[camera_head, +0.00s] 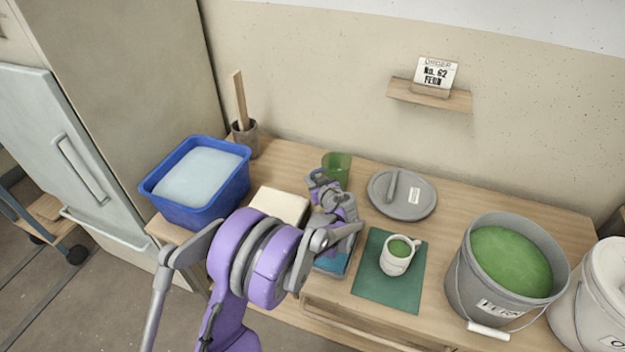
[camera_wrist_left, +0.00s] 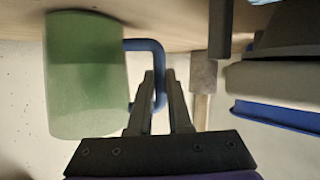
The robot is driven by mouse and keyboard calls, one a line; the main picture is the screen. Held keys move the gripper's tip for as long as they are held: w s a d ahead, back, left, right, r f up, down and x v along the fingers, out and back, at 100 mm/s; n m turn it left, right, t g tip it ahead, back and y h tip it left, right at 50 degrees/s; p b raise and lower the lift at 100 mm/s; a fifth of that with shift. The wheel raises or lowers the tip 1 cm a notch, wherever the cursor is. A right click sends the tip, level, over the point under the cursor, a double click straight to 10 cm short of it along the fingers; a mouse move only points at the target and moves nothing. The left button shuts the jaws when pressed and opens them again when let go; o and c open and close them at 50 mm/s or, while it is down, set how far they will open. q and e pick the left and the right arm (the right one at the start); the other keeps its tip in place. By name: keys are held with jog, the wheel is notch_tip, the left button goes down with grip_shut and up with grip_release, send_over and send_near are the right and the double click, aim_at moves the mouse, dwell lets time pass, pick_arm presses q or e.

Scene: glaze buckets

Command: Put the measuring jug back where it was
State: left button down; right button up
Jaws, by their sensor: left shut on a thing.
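The measuring jug (camera_head: 340,163) is a green, see-through cup near the back of the table, left of the grey lid. In the left wrist view the jug (camera_wrist_left: 87,75) fills the left side, and its blue handle (camera_wrist_left: 146,45) faces my fingers. My left gripper (camera_head: 318,179) is shut on the handle. In the wrist view its fingers (camera_wrist_left: 160,78) close on the handle's upright bar. My arm and hand hide part of the jug in the head view. I cannot tell whether its base touches the table. My right gripper is not in view.
A blue tub (camera_head: 213,212) and a cream block (camera_head: 279,204) are left. A grey lid (camera_head: 420,208) lies right of the jug. A mug (camera_head: 394,264) of green glaze stands on a green mat (camera_head: 385,297). A glaze bucket (camera_head: 475,290) is farther right. A card (camera_head: 436,73) sits on the wall shelf.

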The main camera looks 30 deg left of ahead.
pick_arm(q)
jog(key=shift+f, duration=0.2)
jog(key=c, duration=0.8)
grip_release()
jog(key=shift+c, duration=0.2)
jog(key=shift+r, duration=0.2)
jog(key=shift+s+d+r, duration=0.15)
jog(key=shift+d, duration=0.05)
jog(key=p+v, duration=0.2)
jog(key=v, duration=0.9)
jog(key=s+d+m+h, duration=0.1)
jog(key=s, duration=0.3)
jog(key=s+d+r+m+g+h, duration=0.1)
jog(key=s+m+h, duration=0.1)
jog(key=s, duration=0.3)
jog(key=s+d+m+g+h, duration=0.1)
jog(key=s+d+m+h, duration=0.1)
jog(key=s, duration=0.3)
jog(key=shift+d+r, duration=0.1)
jog(key=shift+r, duration=0.05)
jog(key=s+d+f+m+h, duration=0.1)
jog(key=s+d+m+h, duration=0.2)
jog(key=s+d, duration=0.2)
jog(key=s+d+f+m+h, duration=0.1)
jog(key=s+d+m+h, duration=0.2)
jog(key=s, duration=0.7)
jog(key=shift+d+m+g, duration=0.4)
jog(key=shift+d+m, duration=0.3)
jog(key=shift+d, duration=0.35)
